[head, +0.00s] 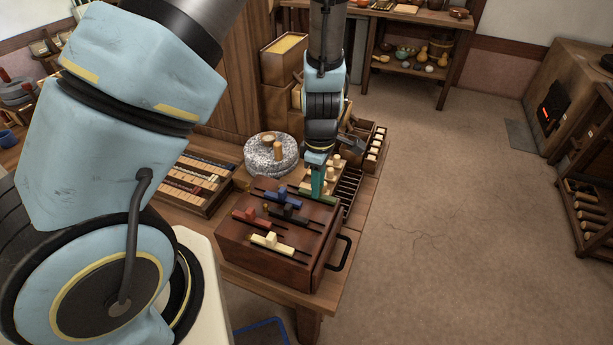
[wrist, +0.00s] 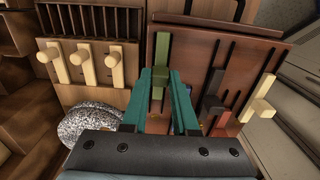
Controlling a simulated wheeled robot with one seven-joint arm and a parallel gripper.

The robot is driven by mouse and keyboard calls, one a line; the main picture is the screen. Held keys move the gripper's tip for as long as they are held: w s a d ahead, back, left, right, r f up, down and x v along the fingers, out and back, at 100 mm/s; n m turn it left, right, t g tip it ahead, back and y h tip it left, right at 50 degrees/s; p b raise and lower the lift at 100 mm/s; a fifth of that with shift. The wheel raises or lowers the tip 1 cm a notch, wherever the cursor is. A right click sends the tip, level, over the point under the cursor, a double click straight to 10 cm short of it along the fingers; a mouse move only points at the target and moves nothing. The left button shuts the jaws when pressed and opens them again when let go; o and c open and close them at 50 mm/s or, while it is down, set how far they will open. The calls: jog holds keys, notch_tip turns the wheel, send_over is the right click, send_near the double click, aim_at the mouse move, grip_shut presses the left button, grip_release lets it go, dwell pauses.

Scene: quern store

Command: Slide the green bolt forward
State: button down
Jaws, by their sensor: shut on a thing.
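A dark red-brown box (head: 232,243) on the table carries several coloured sliding bolts in slots on its top. The green bolt (head: 323,200) lies at the back right of the box top, partly hidden by my gripper. In the wrist view the green bolt (wrist: 162,47) extends past my fingertips along its slot. My gripper (head: 316,190) points down at it from above. In the wrist view its teal fingers (wrist: 163,76) are closed around the green bolt's raised knob, which is mostly hidden between them.
Blue (head: 276,195), black (head: 288,213), red (head: 250,217) and cream (head: 271,241) bolts sit beside the green one. A black handle (head: 342,254) is on the box's right side. A round stone quern (head: 261,166) and a rack with pale pegs (wrist: 80,60) stand close behind.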

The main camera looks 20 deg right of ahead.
jog(key=c, duration=0.7)
grip_release()
jog(key=shift+s+d, duration=0.15)
notch_tip(320, 180, up, 11)
jog(key=shift+f, duration=0.1)
jog(key=w+a+r+m, duration=0.1)
jog(key=a+r+m, duration=0.2)
jog(key=a, duration=0.6)
jog(key=w+a+r+m+t, duration=0.1)
jog(key=a+r+m, duration=0.2)
jog(key=a, duration=0.7)
jog(key=w+a+r+m, duration=0.2)
jog(key=a+r+m, duration=0.1)
jog(key=a, duration=0.7)
jog(key=shift+r+m+t, duration=0.1)
jog(key=shift+m+t, duration=0.2)
jog(key=shift+m, duration=0.5)
